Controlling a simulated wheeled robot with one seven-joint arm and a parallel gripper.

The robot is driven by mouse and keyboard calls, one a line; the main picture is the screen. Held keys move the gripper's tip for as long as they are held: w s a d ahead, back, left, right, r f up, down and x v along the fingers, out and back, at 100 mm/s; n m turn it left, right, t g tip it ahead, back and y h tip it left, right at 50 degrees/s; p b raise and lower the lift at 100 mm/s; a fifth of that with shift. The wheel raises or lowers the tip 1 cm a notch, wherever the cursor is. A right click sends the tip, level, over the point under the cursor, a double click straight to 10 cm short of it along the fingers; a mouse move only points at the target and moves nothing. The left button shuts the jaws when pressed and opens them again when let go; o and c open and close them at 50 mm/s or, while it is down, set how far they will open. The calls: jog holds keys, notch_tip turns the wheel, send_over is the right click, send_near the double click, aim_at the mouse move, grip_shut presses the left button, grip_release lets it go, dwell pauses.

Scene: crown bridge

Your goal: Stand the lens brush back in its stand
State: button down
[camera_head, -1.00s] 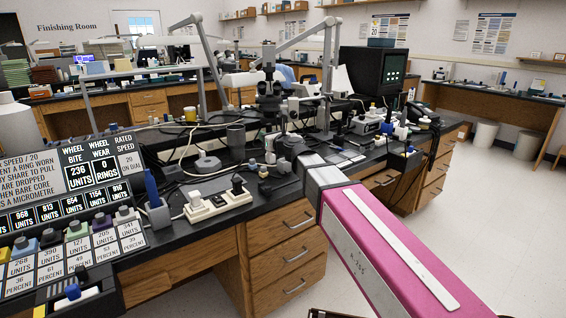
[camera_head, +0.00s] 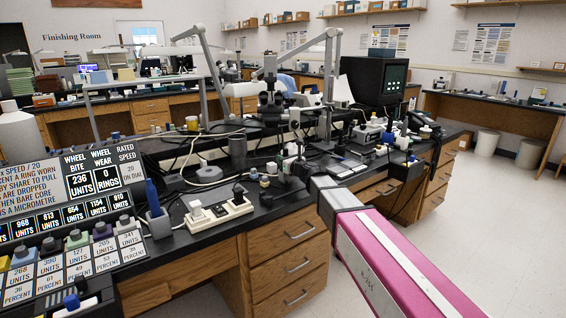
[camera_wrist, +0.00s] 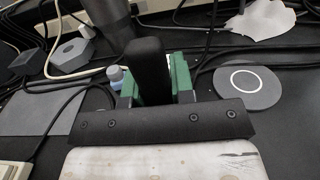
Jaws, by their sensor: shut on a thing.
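My gripper (camera_wrist: 155,82) has green finger pads shut on a black, blunt-ended upright piece (camera_wrist: 148,62), which looks like the lens brush's handle. Its lower part is hidden behind the gripper's dark crossbar. In the head view, my gripper (camera_head: 298,168) is over the black bench top, right of a grey cup (camera_head: 237,150), and the held piece is too small to make out. The wrist view shows the cup (camera_wrist: 106,18) beyond the held piece. I cannot tell for sure which object is the brush's stand.
A grey disc with a white ring (camera_wrist: 248,87) is at right. Cables cross the bench. A microscope (camera_head: 270,105) stands behind; a white socket strip (camera_head: 220,212) lies in front.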

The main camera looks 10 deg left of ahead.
jog(key=shift+f, duration=0.4)
jog(key=shift+f, duration=0.15)
jog(key=c, duration=1)
grip_release()
jog(key=shift+r, duration=0.2)
jog(key=v, duration=1.2)
